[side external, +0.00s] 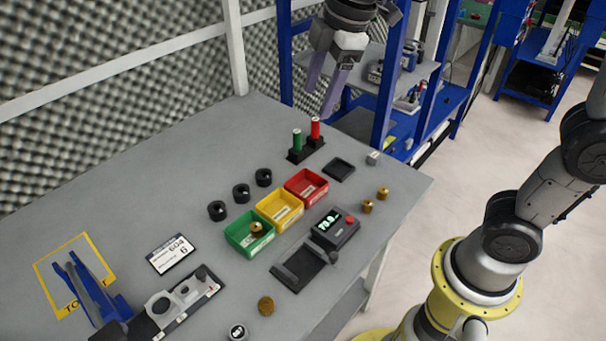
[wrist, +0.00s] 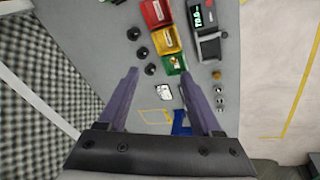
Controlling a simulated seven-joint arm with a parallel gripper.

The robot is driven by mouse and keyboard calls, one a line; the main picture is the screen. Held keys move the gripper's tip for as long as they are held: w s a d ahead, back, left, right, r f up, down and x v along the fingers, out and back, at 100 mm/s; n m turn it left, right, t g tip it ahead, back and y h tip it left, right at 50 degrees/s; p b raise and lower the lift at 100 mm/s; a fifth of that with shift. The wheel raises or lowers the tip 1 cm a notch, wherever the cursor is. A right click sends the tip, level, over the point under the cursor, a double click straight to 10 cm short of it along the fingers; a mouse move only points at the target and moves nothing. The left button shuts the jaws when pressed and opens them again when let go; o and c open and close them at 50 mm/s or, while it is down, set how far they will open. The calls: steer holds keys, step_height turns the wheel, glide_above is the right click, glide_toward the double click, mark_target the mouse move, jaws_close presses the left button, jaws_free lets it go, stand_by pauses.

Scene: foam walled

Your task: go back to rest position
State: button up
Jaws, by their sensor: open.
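My gripper (side external: 322,90) is raised high above the far end of the grey table (side external: 130,180), over the red and green cylinders. Its two purple fingers are apart with nothing between them. In the wrist view my gripper (wrist: 160,88) also shows open and empty, with the table below it. No part of it touches anything on the table.
Green (side external: 240,242), yellow (side external: 268,213) and red (side external: 298,190) bins stand mid-table; a brass piece (side external: 257,227) lies in the green one. Black rings, a display box (side external: 335,228) and a blue stand (side external: 88,290) are around them. A foam wall (side external: 100,100) borders the back.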

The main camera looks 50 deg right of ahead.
steer(key=s+d+m+t, duration=0.2)
steer(key=s+d+m, duration=0.4)
steer(key=s, duration=0.7)
steer(key=s+d+f+m, duration=0.1)
steer(key=s+f+m, duration=0.4)
steer(key=f+m, duration=0.1)
steer(key=shift+f+m+h, duration=0.25)
steer(key=shift+m+h, duration=0.05)
steer(key=shift+m, duration=0.2)
